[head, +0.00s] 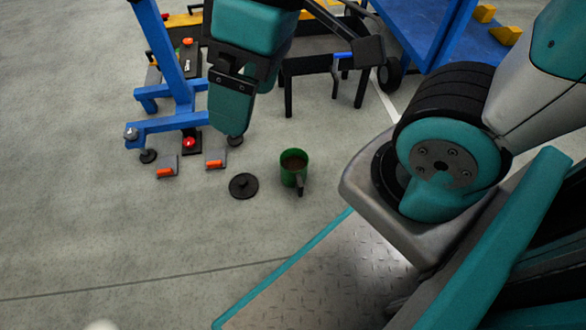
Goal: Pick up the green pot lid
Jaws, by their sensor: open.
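A round, flat dark lid with a small knob (243,186) lies on the grey floor, knob up. It looks black rather than green. Close to its right stands a green pot (292,166), upright and uncovered, with brown contents and a dark handle towards me. The lid and pot appear apart.
A black low stand (322,66) and a blue cart (425,35) stand behind the pot. The floor left of and before the lid is clear.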

